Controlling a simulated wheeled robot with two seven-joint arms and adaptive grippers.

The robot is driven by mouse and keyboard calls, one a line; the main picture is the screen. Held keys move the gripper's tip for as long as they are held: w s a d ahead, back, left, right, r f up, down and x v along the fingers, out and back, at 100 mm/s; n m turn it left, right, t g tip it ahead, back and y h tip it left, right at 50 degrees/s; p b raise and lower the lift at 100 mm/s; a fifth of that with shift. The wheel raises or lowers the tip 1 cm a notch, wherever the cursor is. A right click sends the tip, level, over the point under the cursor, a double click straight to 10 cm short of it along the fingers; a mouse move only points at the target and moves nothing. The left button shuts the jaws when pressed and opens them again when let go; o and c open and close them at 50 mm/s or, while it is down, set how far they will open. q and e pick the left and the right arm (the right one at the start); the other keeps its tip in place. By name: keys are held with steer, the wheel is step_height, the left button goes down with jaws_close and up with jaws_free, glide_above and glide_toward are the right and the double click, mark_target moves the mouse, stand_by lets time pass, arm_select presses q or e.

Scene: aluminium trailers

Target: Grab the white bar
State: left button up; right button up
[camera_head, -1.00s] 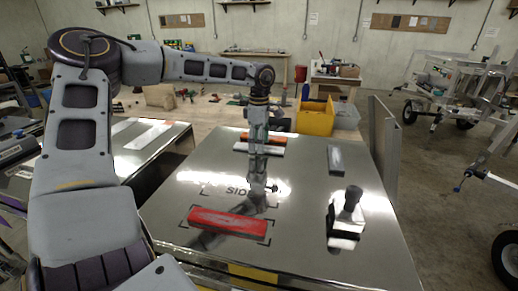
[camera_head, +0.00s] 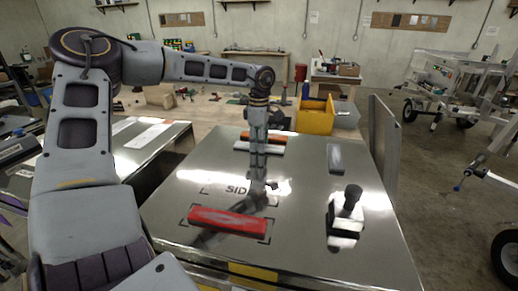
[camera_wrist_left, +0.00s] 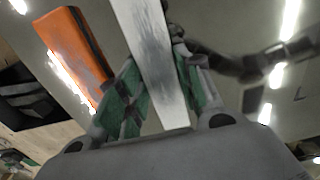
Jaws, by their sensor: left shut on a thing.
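The white bar (camera_head: 274,150) lies at the far side of the shiny metal table, in front of an orange bar (camera_head: 277,139). My left gripper (camera_head: 258,149) points down at the middle of the white bar and hides part of it. In the left wrist view the white bar (camera_wrist_left: 152,58) runs between the green-padded fingers (camera_wrist_left: 158,92), which are shut on it. The orange bar (camera_wrist_left: 72,48) lies beside it there, apart from the fingers. Whether the white bar is clear of the table cannot be told. My right gripper is not in view.
A red bar (camera_head: 228,221) lies at the table's near side, by the lettering. A dark-knobbed block (camera_head: 346,214) and a grey bar (camera_head: 335,158) are on the right. A yellow bin (camera_head: 315,116) stands behind the table (camera_head: 300,235). The table's middle right is clear.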

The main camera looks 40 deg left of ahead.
arm_select(q)
step_height(320, 180, up, 10)
steer(key=shift+b, duration=0.35)
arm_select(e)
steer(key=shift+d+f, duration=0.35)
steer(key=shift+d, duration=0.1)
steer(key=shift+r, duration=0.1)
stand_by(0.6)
